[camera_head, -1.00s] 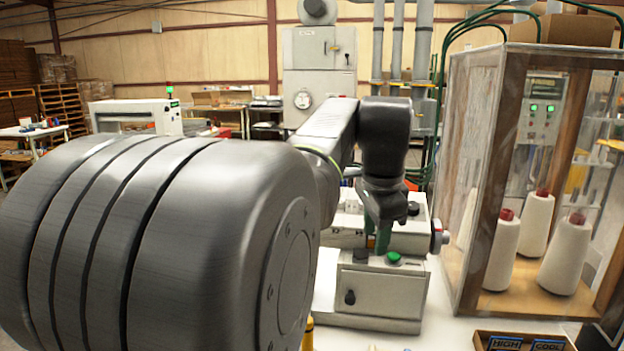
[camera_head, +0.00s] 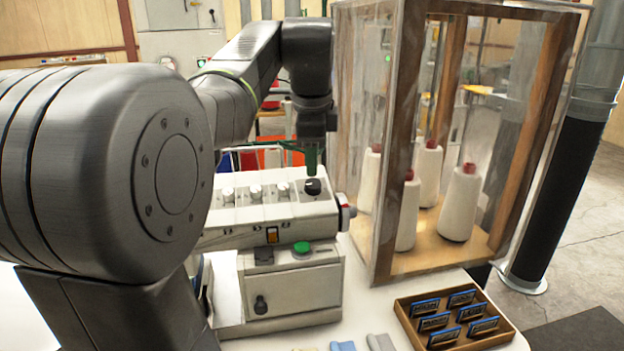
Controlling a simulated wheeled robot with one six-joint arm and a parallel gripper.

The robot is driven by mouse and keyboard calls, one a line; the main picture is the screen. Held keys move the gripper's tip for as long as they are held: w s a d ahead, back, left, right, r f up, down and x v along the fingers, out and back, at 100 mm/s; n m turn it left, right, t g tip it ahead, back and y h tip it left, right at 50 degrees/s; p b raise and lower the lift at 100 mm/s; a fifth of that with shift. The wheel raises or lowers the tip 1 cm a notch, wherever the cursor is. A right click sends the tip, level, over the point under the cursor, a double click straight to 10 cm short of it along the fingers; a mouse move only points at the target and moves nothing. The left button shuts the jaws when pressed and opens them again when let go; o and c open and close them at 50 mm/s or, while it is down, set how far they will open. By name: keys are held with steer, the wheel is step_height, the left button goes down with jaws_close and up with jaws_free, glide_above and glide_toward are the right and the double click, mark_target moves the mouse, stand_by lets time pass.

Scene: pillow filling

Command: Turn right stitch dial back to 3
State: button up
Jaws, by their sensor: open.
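The stitch machine (camera_head: 268,215) is a white box with a row of pale knobs on its top panel. At the right end of that row is a dark round dial (camera_head: 313,187), which appears to be the right stitch dial. Its number marks are too small to read. My gripper (camera_head: 311,168), with green fingers, points down directly above this dial. The gap between its fingers is hard to see, and I cannot tell whether they touch the dial.
A glass-and-wood cabinet (camera_head: 385,200) with thread cones (camera_head: 462,203) stands close on the right. A green button (camera_head: 302,248) is on the front box. A tray (camera_head: 497,338) of labelled tags sits front right.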

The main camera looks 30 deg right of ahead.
mark_target(313, 183)
steer(key=x, duration=0.6)
steer(key=shift+f, duration=0.15)
steer(key=shift+c, duration=0.2)
steer(key=c, duration=0.7)
